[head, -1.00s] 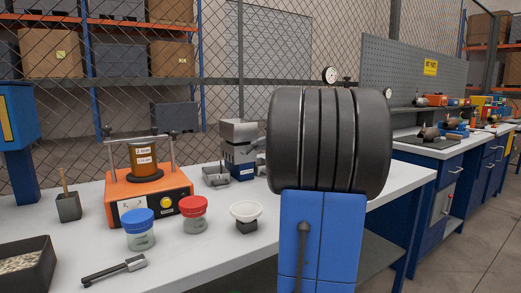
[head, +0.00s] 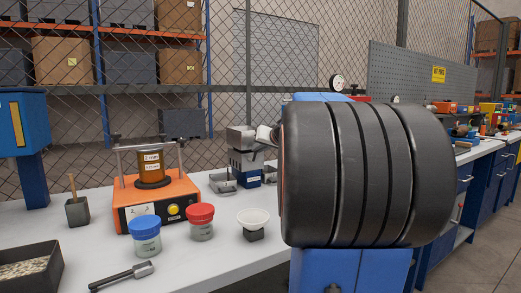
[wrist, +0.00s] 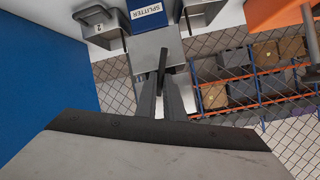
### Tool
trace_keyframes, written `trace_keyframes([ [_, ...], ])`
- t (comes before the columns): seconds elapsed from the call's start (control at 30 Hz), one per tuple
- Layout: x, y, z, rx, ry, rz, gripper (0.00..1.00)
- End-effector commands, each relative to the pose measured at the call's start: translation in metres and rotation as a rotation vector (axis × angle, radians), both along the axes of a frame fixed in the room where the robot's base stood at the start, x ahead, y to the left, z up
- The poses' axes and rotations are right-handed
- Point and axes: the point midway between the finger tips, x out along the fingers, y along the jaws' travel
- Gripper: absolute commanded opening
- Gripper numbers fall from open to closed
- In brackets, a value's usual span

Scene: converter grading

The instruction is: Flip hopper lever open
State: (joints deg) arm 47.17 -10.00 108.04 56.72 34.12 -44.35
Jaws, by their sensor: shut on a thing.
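The splitter (head: 242,155) stands on the white bench in the head view, a grey hopper top over a blue body. In the wrist view its labelled blue body (wrist: 150,16) is at the top, with the grey hopper (wrist: 152,54) below it. My gripper (wrist: 162,92) reaches up to the hopper, its two dark fingers shut on a thin dark lever (wrist: 164,62) in front of the hopper face. Whether the hopper gate is open cannot be seen. In the head view my black arm link hides most of the gripper, just right of the splitter.
Metal pans (head: 222,183) sit by the splitter. An orange sieve shaker (head: 155,205), blue-lidded jar (head: 146,236), red-lidded jar (head: 200,221) and white bowl (head: 253,217) stand on the bench (head: 190,262). A wire mesh fence is behind.

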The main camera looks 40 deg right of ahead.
Motion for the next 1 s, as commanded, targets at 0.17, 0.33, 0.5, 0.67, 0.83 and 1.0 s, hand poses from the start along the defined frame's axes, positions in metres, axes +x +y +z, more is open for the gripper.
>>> trace_keyframes([
  [0.17, -0.0002, 0.0008, -0.0016, -0.011, 0.006, 0.001, 0.00],
  [0.33, -0.0002, 0.0009, -0.0018, -0.011, 0.006, 0.001, 0.00],
  [0.5, -0.0001, 0.0009, -0.0019, -0.011, 0.006, 0.001, 0.15],
  [0.67, 0.0001, 0.0009, -0.0013, -0.011, 0.005, 0.000, 0.27],
  [0.83, -0.0001, 0.0009, -0.0007, -0.011, 0.004, 0.000, 0.27],
  [1.0, -0.0084, 0.0030, 0.0039, -0.012, 0.003, 0.000, 0.27],
])
